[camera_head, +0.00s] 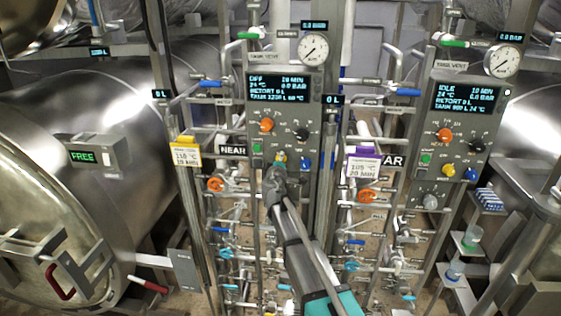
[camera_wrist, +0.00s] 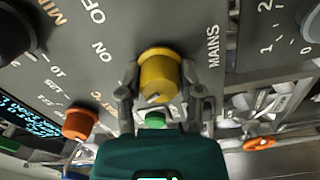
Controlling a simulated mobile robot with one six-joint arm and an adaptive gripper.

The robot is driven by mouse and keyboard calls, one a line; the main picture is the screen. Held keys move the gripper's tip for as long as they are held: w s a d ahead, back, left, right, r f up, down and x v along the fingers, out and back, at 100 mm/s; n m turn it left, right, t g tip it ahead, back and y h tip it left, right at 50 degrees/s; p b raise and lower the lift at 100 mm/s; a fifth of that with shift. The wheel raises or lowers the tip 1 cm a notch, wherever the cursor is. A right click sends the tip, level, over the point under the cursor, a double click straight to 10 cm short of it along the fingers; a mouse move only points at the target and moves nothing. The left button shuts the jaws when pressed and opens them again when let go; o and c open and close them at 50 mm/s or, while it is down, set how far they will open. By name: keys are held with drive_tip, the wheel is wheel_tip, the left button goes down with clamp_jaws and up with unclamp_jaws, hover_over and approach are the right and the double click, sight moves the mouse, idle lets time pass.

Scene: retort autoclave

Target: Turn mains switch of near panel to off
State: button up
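In the head view the switch shows small just above my gripper (camera_head: 279,170). In the wrist view my gripper (camera_wrist: 160,88) has one finger on each side of the yellow knob. A narrow gap seems to show on both sides, so the fingers look open around it. Contact at the fingertips is hard to tell.
An orange knob (camera_head: 267,125), black knob (camera_head: 302,134) and blue knob (camera_head: 304,164) sit close by on this panel. A green button (camera_wrist: 155,120) lies close to the fingers. A similar far panel (camera_head: 478,125) stands right. Pipes and valves crowd below.

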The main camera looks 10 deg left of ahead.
drive_tip(key=o, duration=0.5)
drive_tip(key=shift+c, duration=0.2)
drive_tip(key=shift+s, duration=0.1)
drive_tip(key=s, duration=1.1)
drive_tip(key=shift+s+a, duration=0.2)
drive_tip(key=shift+s, duration=0.2)
